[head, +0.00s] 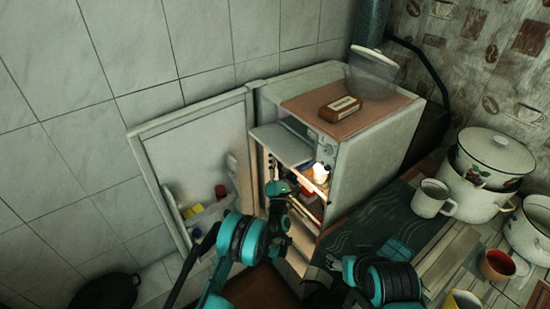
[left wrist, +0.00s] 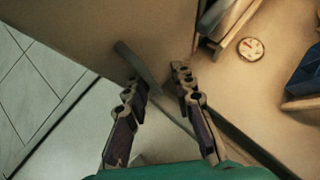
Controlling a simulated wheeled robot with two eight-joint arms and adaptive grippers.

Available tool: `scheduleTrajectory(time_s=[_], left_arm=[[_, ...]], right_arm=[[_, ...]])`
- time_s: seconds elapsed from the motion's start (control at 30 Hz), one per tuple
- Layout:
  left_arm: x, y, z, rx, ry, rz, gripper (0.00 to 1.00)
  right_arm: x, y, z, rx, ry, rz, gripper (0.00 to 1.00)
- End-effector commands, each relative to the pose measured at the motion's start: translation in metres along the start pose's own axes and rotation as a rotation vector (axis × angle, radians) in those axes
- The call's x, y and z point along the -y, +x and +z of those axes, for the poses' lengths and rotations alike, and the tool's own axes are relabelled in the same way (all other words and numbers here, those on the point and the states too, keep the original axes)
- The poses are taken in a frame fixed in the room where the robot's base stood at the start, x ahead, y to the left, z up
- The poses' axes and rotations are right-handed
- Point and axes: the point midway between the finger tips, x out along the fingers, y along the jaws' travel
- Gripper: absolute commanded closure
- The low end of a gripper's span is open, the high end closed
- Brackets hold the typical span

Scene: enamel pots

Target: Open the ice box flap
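The fridge (head: 385,140) stands against the tiled wall with its door (head: 195,150) swung open to the left. The ice box flap (head: 283,146) is a pale panel at the top of the compartment. It looks tilted down and outward, with a dark gap above it. My left gripper (head: 274,178) is just below the flap, at the front of the compartment. In the left wrist view its two fingers (left wrist: 160,80) are apart. A grey bar (left wrist: 140,65) shows between and beyond them; I cannot tell whether they touch it.
Lit shelves hold a white item (head: 320,172) and other food. A brown box (head: 341,109) lies on the fridge top. At right, a counter holds a white mug (head: 432,198), enamel pots (head: 482,172) and cups. A dark pan (head: 104,291) is at lower left.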

Motion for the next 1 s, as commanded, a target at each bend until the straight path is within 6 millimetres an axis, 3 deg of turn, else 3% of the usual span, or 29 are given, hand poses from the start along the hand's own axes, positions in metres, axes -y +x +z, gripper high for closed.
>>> scheduleTrajectory(time_s=[0.37,0.8,1.0], left_arm=[[0.002,-0.002,0.003,0.004,0.000,-0.005,0.83],[0.001,-0.066,0.001,0.002,-0.001,-0.002,0.83],[0.000,-0.075,0.000,0.001,-0.001,-0.001,0.83]], right_arm=[[0.000,0.000,0.000,0.000,0.000,0.000,0.39],[0.000,0.000,0.000,0.000,0.000,0.000,0.39],[0.000,0.000,0.000,0.000,0.000,0.000,0.39]])
